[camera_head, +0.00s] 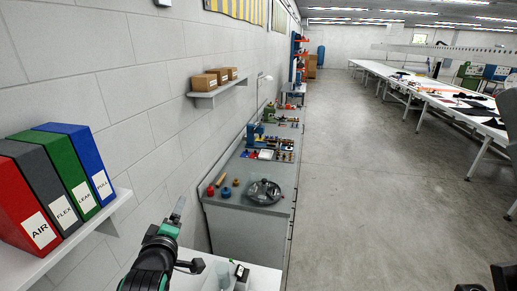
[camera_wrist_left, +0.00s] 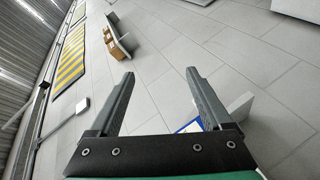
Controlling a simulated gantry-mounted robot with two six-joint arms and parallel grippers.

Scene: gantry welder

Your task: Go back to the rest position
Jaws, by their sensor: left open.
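My left gripper (camera_head: 180,204) points up and away at the bottom centre-left of the head view, in front of the grey block wall. It is to the right of the shelf of binders and touches nothing that I can see. In the left wrist view the same gripper (camera_wrist_left: 158,74) has its two dark fingers wide apart with nothing between them.
A white shelf (camera_head: 113,212) holds red, grey, green and blue binders at the left. A small wall shelf (camera_head: 213,91) carries cardboard boxes. A grey workbench (camera_head: 245,232) bears a dark round part (camera_head: 264,191) and tools. A white table (camera_head: 262,281) is below. The floor (camera_head: 360,180) is clear.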

